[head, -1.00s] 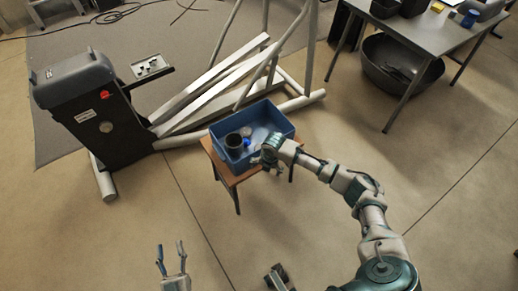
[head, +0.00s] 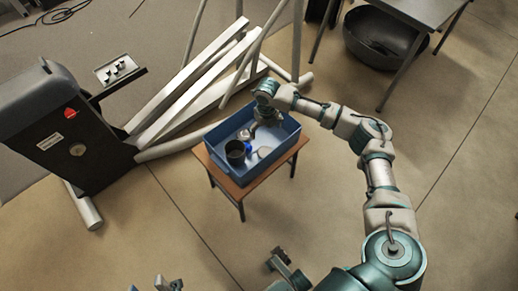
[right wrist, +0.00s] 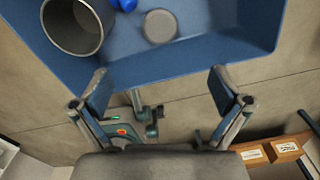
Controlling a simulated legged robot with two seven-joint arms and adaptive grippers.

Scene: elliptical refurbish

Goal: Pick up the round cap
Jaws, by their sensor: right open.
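The round cap (right wrist: 160,26) is a flat grey disc lying on the floor of the blue bin in the right wrist view, near one wall. In the head view I cannot make it out clearly. My right gripper (right wrist: 160,92) is open, its two fingers wide apart with nothing between them. In the head view the right gripper (head: 256,128) hangs over the far part of the bin, pointing down. It is apart from the cap. Only a little of my left gripper (head: 168,284) shows at the bottom edge.
The blue bin (head: 272,164) stands on a small wooden table (head: 240,188). A dark cup (head: 236,150) and a small blue object (right wrist: 126,4) are also in the bin. The elliptical machine (head: 75,130) is at the left. A grey table and a dark tub (head: 385,50) are behind.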

